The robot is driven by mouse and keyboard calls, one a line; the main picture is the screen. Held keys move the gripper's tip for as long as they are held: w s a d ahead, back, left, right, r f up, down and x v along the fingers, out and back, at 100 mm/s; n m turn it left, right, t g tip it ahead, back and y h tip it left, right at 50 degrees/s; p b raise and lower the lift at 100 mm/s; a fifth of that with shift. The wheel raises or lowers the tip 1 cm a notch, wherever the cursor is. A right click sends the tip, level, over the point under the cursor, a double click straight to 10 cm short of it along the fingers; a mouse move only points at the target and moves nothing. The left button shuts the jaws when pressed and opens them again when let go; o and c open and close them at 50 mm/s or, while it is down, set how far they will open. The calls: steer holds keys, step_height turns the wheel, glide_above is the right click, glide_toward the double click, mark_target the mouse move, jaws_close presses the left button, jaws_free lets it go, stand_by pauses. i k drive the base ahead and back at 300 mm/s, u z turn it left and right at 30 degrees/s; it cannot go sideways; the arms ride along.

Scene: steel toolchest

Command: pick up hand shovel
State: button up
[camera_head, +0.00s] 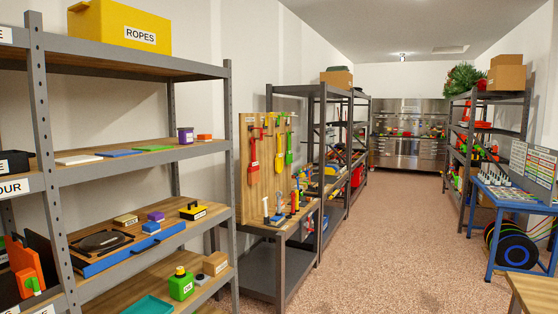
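Several long-handled tools hang on a wooden back panel (243,175) at the middle left. A red one (254,152), a yellow one (279,158) and a green one (289,148) have broad lower ends like small shovels. At this size I cannot tell for sure which is the hand shovel. Smaller tools, one with a white handle (266,209), stand or lie on the bench (287,227) below the panel. My gripper is not in view.
A grey shelf rack (230,165) stands close on the left, holding a yellow ROPES box (120,25). More racks line the left side beyond the bench. A blue table (500,197) and cable reels (508,243) stand right. The central floor (390,235) is clear towards a steel toolchest (408,155).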

mark_target(279, 159)
steer(key=z, duration=0.55)
steer(key=i, duration=4)
